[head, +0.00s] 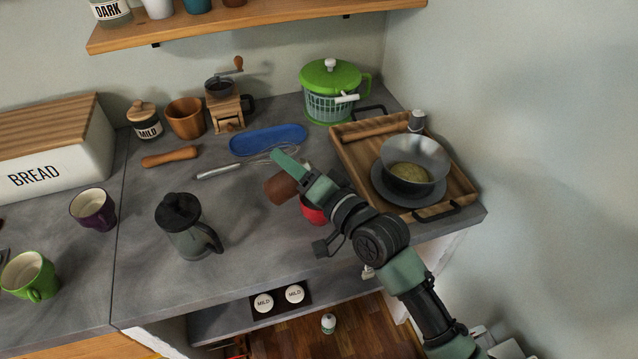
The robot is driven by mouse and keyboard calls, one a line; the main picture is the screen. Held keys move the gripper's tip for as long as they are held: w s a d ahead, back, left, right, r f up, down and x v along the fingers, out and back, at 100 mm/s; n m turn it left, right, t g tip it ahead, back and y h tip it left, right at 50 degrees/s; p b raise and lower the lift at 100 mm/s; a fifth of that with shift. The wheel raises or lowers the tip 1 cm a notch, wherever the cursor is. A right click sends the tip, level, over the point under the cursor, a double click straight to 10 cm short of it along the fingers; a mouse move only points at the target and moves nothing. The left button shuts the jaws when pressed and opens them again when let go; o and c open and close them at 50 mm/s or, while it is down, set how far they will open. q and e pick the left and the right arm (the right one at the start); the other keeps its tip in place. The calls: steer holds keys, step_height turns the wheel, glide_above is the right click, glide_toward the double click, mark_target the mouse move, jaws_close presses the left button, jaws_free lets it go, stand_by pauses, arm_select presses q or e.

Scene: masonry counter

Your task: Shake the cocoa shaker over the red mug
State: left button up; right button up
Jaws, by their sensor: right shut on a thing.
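The red mug (314,213) stands on the counter toward its front right, mostly hidden behind my right gripper and wrist. My right gripper (287,172) is shut on a brown cylindrical thing (281,188), which looks like the cocoa shaker. The shaker is tilted and appears above and to the left of the red mug; the exact gap between them is hard to tell. My right arm comes in from the lower right. My left gripper does not show.
A dark French press (184,226) stands left of the shaker. A wooden tray (452,190) with a metal bowl (414,160) is to the right. A blue dish (268,139), a whisk (222,169) and a green-lidded spinner (331,90) lie behind. A purple mug (92,209) is farther left.

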steer(key=shift+w+d+r+n+g+h+p, duration=0.15)
steer(key=shift+n+h+p, duration=1.1)
steer(key=shift+p, duration=1.15)
steer(key=shift+s+d+f+n+g+h+p, duration=0.15)
steer(key=shift+n+h+p, duration=0.45)
steer(key=shift+n+p, duration=1.5)
steer(key=shift+w+r+n+g+h+p, duration=0.2)
steer(key=shift+n+h+p, duration=0.85)
steer(key=shift+p, duration=1.65)
steer(key=shift+s, duration=0.1)
